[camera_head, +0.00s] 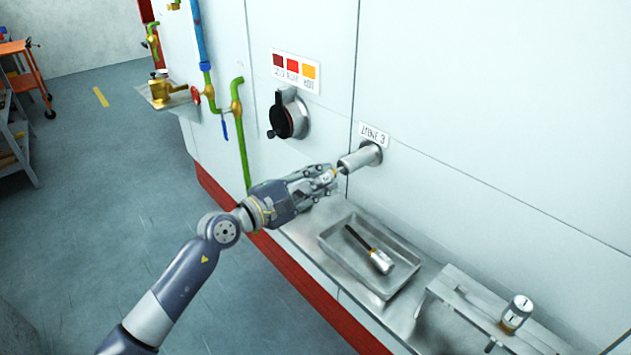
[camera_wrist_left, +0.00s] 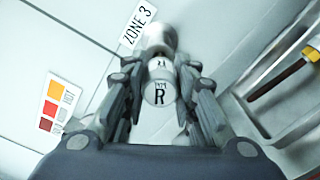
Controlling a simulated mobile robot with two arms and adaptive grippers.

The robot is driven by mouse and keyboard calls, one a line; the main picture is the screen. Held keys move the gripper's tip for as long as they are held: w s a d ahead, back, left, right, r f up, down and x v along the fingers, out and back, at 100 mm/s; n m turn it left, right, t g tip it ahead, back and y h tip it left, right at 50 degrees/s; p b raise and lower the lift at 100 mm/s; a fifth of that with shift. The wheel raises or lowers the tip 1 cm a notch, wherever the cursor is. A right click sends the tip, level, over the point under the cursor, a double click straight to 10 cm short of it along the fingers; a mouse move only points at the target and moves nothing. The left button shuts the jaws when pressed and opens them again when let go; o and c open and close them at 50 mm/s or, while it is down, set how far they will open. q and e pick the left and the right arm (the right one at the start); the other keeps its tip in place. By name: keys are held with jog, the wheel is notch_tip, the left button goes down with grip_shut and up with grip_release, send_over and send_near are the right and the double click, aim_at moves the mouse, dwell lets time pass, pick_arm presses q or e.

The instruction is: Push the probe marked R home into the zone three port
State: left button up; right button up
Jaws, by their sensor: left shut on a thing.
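My left gripper (camera_head: 322,180) is shut on the probe marked R (camera_wrist_left: 158,95), and it also shows in the left wrist view (camera_wrist_left: 158,88). The probe's pale handle (camera_head: 327,177) shows between the fingers in the head view. The zone three port (camera_head: 360,159) is a grey metal tube sticking out of the white wall, under a ZONE 3 label (camera_head: 374,134). The probe points at the port's mouth, with a short thin piece showing between handle and mouth. I cannot tell how deep the tip is. The port also shows beyond the probe in the left wrist view (camera_wrist_left: 158,39).
Below, a metal tray (camera_head: 328,243) holds another probe (camera_head: 380,260) with a dark shaft. A rack (camera_head: 440,289) at right holds a further probe (camera_head: 517,312). A black-handled dial (camera_head: 283,117) and green pipes (camera_head: 240,130) are on the wall at left.

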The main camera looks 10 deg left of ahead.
pick_arm(q)
jog(key=shift+x, duration=1.05)
jog(key=o, duration=1.1)
jog(key=v, duration=1.2)
jog(key=shift+r, duration=0.1)
